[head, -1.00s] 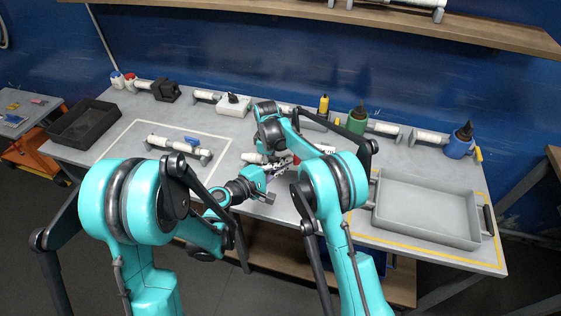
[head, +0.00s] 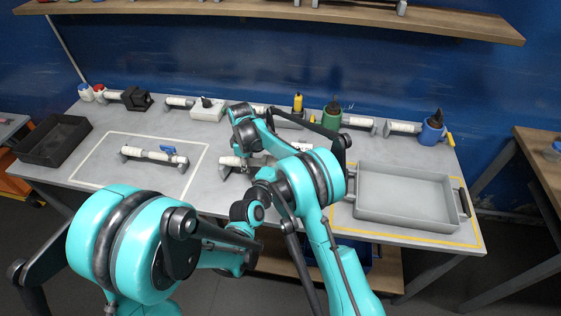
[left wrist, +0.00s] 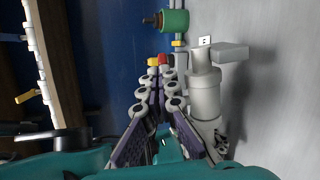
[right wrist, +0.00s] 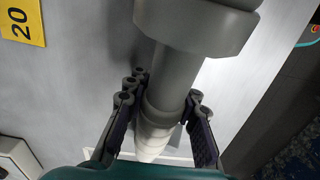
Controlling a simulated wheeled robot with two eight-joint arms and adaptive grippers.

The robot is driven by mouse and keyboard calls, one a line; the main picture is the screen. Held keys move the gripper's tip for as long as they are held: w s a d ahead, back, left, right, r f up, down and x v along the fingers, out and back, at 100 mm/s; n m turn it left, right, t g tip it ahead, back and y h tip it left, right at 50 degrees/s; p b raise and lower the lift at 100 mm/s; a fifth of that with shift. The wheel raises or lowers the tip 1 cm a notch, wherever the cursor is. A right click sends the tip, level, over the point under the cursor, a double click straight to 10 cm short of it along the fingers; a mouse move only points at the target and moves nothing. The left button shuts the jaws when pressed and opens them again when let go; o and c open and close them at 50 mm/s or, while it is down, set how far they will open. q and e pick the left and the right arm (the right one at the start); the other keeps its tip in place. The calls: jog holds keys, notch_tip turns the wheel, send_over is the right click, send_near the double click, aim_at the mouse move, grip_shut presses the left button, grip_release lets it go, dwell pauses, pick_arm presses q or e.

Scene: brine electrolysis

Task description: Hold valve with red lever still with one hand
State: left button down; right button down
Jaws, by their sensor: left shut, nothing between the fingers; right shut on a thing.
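The valve (head: 231,162) is a white and grey pipe piece on the front middle of the table, partly behind my arms in the head view. My right gripper (right wrist: 164,92) is shut around its grey pipe (right wrist: 180,65), with a white section between the fingers below. My left gripper (left wrist: 160,80) is shut and empty, beside a pale pipe body (left wrist: 203,95) in the left wrist view. A small red patch (left wrist: 162,60) shows past its fingertips; I cannot tell whether it is the red lever. In the head view my arms hide both sets of fingertips.
A blue-lever valve (head: 155,156) lies in the white outline at left. A grey tray (head: 404,231) stands in the yellow outline at right, a black tray (head: 42,158) at far left.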

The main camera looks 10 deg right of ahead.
pick_arm(q)
jog(key=shift+w+d+f, duration=0.1)
jog(key=shift+w+d, duration=0.2)
jog(key=shift+d, duration=0.2)
jog(key=shift+w+d, duration=0.25)
jog(key=shift+d, duration=0.2)
